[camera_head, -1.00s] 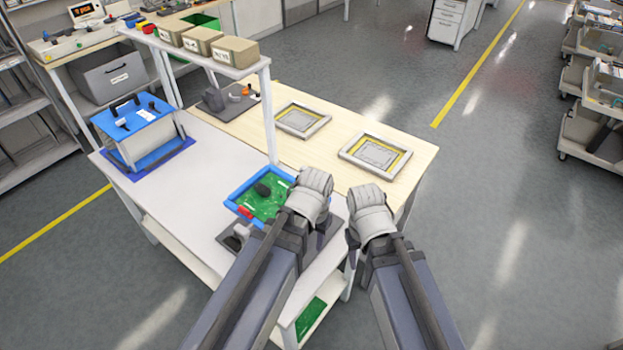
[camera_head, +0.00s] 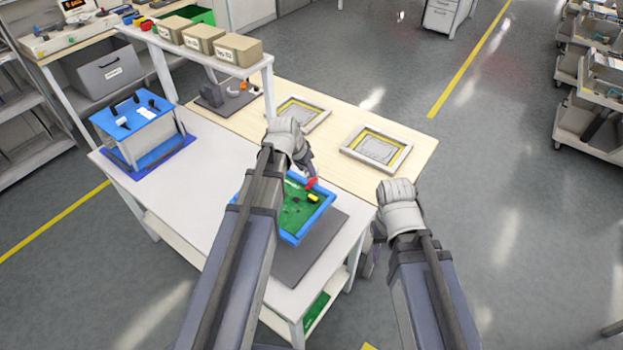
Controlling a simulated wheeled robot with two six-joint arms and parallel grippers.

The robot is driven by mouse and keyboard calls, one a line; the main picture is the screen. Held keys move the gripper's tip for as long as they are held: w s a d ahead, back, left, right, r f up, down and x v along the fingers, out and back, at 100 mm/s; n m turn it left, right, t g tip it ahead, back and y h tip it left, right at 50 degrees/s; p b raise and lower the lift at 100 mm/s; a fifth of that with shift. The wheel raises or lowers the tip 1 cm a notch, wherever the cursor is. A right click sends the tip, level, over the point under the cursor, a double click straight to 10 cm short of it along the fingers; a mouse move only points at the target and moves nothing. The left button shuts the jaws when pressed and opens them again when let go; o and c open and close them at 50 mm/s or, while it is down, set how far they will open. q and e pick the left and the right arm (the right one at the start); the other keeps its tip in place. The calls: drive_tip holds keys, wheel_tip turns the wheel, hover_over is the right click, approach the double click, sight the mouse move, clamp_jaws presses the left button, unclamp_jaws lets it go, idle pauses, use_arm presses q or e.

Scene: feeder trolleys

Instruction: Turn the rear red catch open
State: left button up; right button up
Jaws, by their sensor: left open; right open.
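A blue frame (camera_head: 317,220) holding a green circuit board (camera_head: 291,216) lies on a dark grey mat on the white bench. A red catch (camera_head: 311,183) shows at the frame's far right edge. My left gripper (camera_head: 309,172) is open, with its fingers right by this catch; I cannot tell whether they touch it. Its arm hides the frame's left part. A yellow and black part (camera_head: 313,198) sits on the board near the catch. My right gripper (camera_head: 372,258) is open and empty, beyond the bench's right edge.
The dark grey mat (camera_head: 300,258) extends in front of the frame. Two grey trays with yellow edging, one at right (camera_head: 376,150), lie on the wooden table behind. A shelf (camera_head: 225,66) with boxes stands over the bench. A blue-topped fixture (camera_head: 132,115) stands at left.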

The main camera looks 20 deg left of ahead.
sight(312, 179)
use_arm(q)
drive_tip(key=b+x, duration=0.5)
drive_tip(key=x, duration=0.1)
drive_tip(key=shift+w+f, duration=0.15)
drive_tip(key=shift+f, duration=0.2)
drive_tip(key=shift+r, duration=0.1)
clamp_jaws()
